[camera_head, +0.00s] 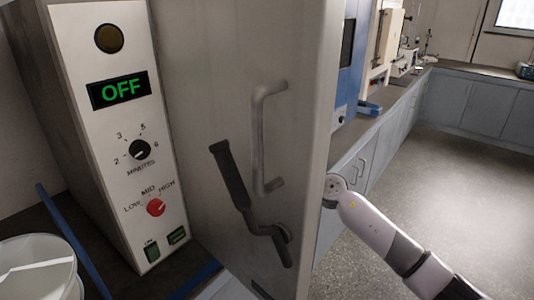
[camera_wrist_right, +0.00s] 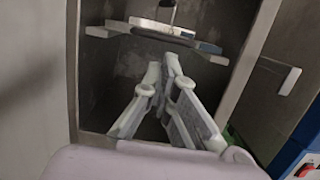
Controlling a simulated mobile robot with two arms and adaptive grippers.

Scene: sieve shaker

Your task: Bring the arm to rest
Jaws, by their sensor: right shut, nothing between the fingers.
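The sieve shaker shows a control panel (camera_head: 112,120) at the left of the head view, with a green "OFF" display (camera_head: 118,90). Its grey door (camera_head: 215,130) carries a bar handle (camera_head: 259,140) and a black latch lever (camera_head: 230,175). My right arm (camera_head: 375,225) comes in from the lower right, and its far end is hidden behind the door. In the right wrist view my right gripper (camera_wrist_right: 170,62) is shut and empty, in front of an open grey cabinet interior (camera_wrist_right: 100,75). A flat plate (camera_wrist_right: 160,32) is above the fingertips. My left gripper is not in view.
A white bucket (camera_head: 38,270) stands at the lower left. A bench (camera_head: 400,95) with blue and beige machines runs behind the door. Grey floor (camera_head: 440,165) is clear at the right. A grey panel (camera_wrist_right: 285,80) stands right of the cabinet in the wrist view.

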